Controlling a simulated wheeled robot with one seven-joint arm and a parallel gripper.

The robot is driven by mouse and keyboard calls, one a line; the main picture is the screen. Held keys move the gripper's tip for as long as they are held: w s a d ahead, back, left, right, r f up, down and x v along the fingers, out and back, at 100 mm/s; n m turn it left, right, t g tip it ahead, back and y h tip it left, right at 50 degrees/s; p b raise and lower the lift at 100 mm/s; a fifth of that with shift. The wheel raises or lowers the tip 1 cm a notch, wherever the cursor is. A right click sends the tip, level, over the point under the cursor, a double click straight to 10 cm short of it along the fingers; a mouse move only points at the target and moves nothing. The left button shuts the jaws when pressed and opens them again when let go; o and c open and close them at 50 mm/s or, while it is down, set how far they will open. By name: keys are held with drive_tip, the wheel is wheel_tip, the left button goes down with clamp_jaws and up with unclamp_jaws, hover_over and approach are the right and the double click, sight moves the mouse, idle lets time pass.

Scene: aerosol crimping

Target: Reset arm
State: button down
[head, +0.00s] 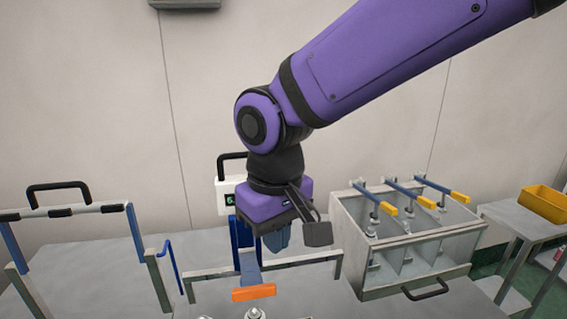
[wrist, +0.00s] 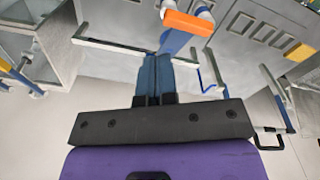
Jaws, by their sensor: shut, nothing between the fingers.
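My gripper (head: 277,240) hangs from my purple arm above the middle of the workbench in the head view, pointing down. Its dark blue fingers are together with nothing between them; they also show in the wrist view (wrist: 153,80). A blue lever with an orange handle (head: 254,293) lies below and in front of my gripper, and the orange handle shows at the top of the wrist view (wrist: 188,23). My arm and gripper partly hide the blue post (head: 241,250) and the white display box (head: 229,196) behind.
A metal rack (head: 410,258) with several blue levers and orange grips stands to the right. A frame with blue posts (head: 136,242) stands at left. A yellow bin (head: 545,202) sits on a side table at far right. Silver fittings (head: 256,313) stand at the front edge.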

drive_tip(key=w+d+r+m+t, duration=0.1)
drive_tip(key=d+r+m, duration=0.15)
drive_tip(key=d, duration=0.65)
drive_tip(key=w+d+r+m+t, duration=0.1)
drive_tip(key=d+r, duration=0.3)
drive_tip(key=d, duration=0.5)
drive_tip(key=s+d+r+m+t, duration=0.1)
drive_tip(key=s+d+m, duration=0.1)
drive_tip(key=s+d, duration=0.2)
drive_tip(key=s+d+m+t, duration=0.2)
drive_tip(key=s+d, duration=0.2)
drive_tip(key=d, duration=0.6)
drive_tip(key=shift+s+d+r, duration=0.15)
drive_tip(key=shift+d+r, duration=0.2)
